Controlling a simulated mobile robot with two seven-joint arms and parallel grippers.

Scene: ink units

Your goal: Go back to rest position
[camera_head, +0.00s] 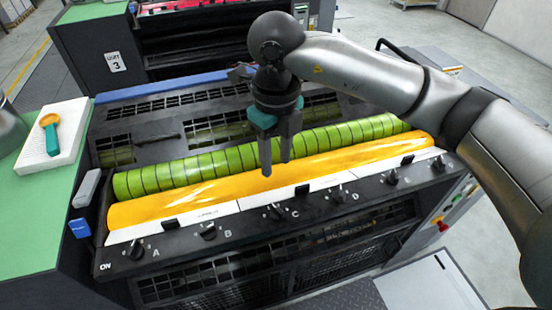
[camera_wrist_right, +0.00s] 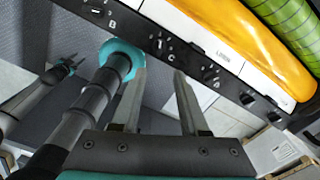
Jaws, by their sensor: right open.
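My right gripper (camera_head: 275,165) hangs from the arm that comes in from the right. Its two fingers point down, parted and empty, over the ink unit. In the right wrist view the same fingers (camera_wrist_right: 158,75) stand apart with nothing between them. Below them in the head view lie a yellow roller (camera_head: 190,198) and, behind it, a green banded roller (camera_head: 180,176). I cannot tell exactly how high the fingertips are above the yellow roller. My left gripper does not show in the head view.
At left, an orange and teal tool (camera_head: 51,134) lies on a white block (camera_head: 68,150) on a green top (camera_head: 30,225). Another unit (camera_head: 100,45) stands behind. Clear floor shows at right.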

